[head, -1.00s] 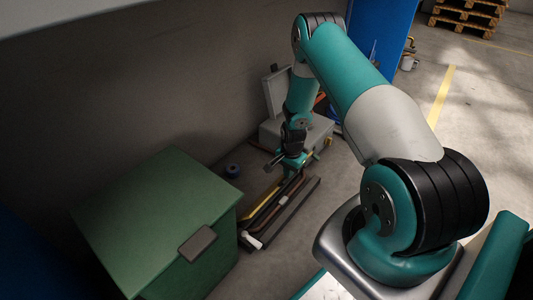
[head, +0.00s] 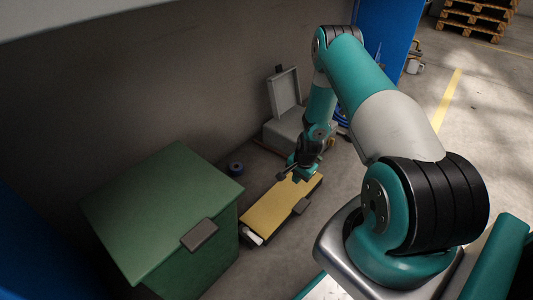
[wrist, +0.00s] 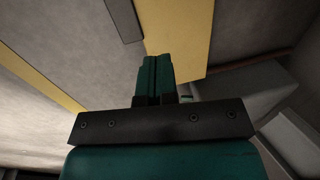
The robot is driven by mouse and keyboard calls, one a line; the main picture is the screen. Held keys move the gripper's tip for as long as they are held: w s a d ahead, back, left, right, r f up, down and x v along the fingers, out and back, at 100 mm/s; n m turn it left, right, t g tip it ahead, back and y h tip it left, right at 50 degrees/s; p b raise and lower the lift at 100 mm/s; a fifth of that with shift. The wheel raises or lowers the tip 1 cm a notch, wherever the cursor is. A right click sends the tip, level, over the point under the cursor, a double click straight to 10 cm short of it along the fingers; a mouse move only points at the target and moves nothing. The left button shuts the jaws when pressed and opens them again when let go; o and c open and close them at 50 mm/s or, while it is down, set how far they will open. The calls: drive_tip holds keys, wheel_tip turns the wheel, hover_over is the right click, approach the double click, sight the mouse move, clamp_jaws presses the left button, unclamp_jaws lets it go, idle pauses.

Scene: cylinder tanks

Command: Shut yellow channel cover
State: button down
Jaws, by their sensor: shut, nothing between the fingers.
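The yellow channel cover (head: 272,212) lies flat over the low channel on the floor, with a dark handle (head: 301,206) at its right edge. In the wrist view the cover (wrist: 187,35) is a yellow panel just beyond my fingers, with the dark handle (wrist: 124,18) to the left. My gripper (head: 297,177) is at the far end of the cover, close above it. I cannot tell whether it touches. In the wrist view my gripper (wrist: 157,58) has its fingers together and empty. The channel's inside is hidden; a white piece (head: 252,237) shows at its near end.
A green box (head: 165,212) with a closed lid stands left of the channel. A grey case (head: 285,92) with a raised lid stands behind my gripper against the wall. Floor right of the channel is clear.

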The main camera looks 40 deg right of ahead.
wheel_tip(320, 180, up, 5)
drive_tip(key=p, duration=0.5)
drive_tip(key=s+d+r+p, duration=0.1)
drive_tip(key=s+r+p, duration=0.1)
drive_tip(key=s, duration=0.7)
drive_tip(key=shift+s+d+r, duration=0.15)
drive_tip(key=shift+d, duration=0.25)
